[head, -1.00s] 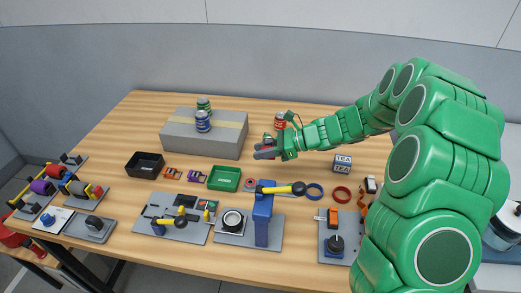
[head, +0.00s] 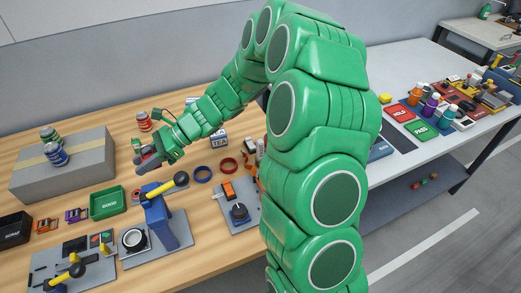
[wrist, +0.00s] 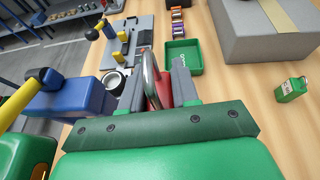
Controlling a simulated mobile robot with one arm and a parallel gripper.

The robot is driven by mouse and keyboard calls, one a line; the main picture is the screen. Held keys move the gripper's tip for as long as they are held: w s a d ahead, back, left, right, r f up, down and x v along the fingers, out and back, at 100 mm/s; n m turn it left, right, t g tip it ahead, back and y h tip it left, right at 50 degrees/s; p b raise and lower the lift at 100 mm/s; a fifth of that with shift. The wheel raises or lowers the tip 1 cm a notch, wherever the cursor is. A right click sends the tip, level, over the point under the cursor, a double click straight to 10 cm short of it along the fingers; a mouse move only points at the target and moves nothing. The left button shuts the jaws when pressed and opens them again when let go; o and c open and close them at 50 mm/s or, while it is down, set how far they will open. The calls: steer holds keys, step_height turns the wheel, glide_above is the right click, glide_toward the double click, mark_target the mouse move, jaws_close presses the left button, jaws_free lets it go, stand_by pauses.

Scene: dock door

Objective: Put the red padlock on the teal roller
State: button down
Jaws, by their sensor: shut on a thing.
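My gripper (head: 150,158) hangs over the middle of the wooden table in the head view, between the grey box and the blue post. In the wrist view its fingers (wrist: 161,92) are shut on the red padlock (wrist: 164,90), whose silver shackle points up and away. The padlock's red body is partly hidden by the fingers and the green wrist. I cannot make out the teal roller in either view now; the left end of the table is outside the head view.
A green tray (head: 108,203) and a grey box (head: 65,165) with cans on it stand left of my gripper. Blue (head: 203,174) and red (head: 229,165) rings lie to the right.

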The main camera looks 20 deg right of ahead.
steer(key=s+d+r+m+t, duration=0.1)
steer(key=s+d+r+t, duration=0.1)
steer(key=d, duration=0.8)
steer(key=s+d+r+m+t, duration=0.1)
steer(key=s+d+m, duration=0.1)
steer(key=d, duration=0.7)
steer(key=s+d+r+m+t+h, duration=0.1)
steer(key=s+d+r+m+t, duration=0.15)
steer(key=s+d, duration=1.1)
steer(key=shift+t, duration=0.35)
steer(key=w+d+f, duration=0.1)
steer(key=w+f, duration=0.1)
steer(key=w, duration=0.2)
steer(key=w+d+f, duration=0.2)
steer(key=w+f, duration=0.1)
steer(key=w, duration=0.2)
steer(key=w+d+f, duration=0.2)
steer(key=w+f, duration=0.1)
steer(key=w, duration=0.1)
steer(key=shift+w+d, duration=0.1)
steer(key=shift+w, duration=0.15)
steer(key=shift+w+d+f, duration=0.2)
steer(key=shift+w+f, duration=0.35)
steer(key=shift+f, duration=1.7)
steer(key=shift+w+f, duration=0.1)
steer(key=shift+f, duration=0.05)
